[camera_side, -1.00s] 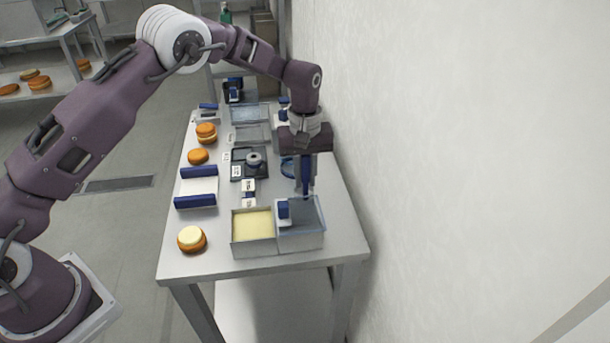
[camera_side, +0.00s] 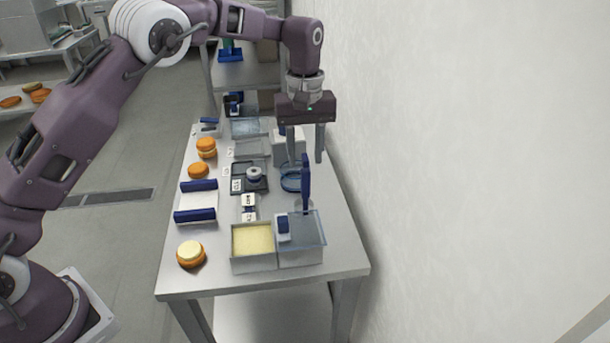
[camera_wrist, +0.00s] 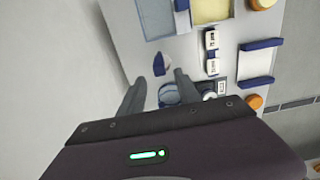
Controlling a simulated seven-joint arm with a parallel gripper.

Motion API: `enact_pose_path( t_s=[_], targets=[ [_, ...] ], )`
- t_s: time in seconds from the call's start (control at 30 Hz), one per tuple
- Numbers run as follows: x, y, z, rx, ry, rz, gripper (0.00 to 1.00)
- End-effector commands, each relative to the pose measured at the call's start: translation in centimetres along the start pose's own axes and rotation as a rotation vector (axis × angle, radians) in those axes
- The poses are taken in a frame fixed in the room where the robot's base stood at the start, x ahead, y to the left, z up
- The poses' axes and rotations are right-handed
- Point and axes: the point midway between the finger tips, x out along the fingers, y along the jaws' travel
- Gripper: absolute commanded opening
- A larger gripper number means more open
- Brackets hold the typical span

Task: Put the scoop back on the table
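The scoop's dark blue handle (camera_side: 306,182) stands upright in the side view, just behind the right-hand bin, with a greyish lower end. In the wrist view the scoop (camera_wrist: 161,64) appears end-on over bare table, apart from the bin's edge. The table (camera_side: 343,242) is light grey. The scoop's contact with the table is hard to make out.
A bin of pale yellow filling (camera_side: 252,239) and a bin with a clear cover (camera_side: 309,230) stand at the front. A blue ring-like dish (camera_side: 291,180) is behind the scoop. A scale (camera_side: 251,178) and filled rounds (camera_side: 191,254) lie left. The wall is close at right.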

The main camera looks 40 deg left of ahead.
Motion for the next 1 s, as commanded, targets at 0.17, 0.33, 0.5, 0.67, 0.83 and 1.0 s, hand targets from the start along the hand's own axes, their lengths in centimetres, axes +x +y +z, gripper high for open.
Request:
enact_pose_path(
  t_s=[0.17, 0.33, 0.5, 0.67, 0.83, 1.0],
  targets=[
    [-1.5, 0.0, 0.0, 0.0, 0.0, -0.001, 0.4],
    [-1.7, -0.1, 0.0, 0.0, 0.0, 0.0, 0.4],
    [-7.5, -3.2, 1.2, 0.066, 0.026, 0.068, 0.4],
    [-15.4, -10.9, 6.3, 0.252, 0.111, 0.172, 0.4],
    [-17.7, -20.6, 14.6, 0.502, 0.267, 0.231, 0.4],
    [-14.7, -27.0, 20.3, 0.696, 0.412, 0.213, 0.4]
  ],
)
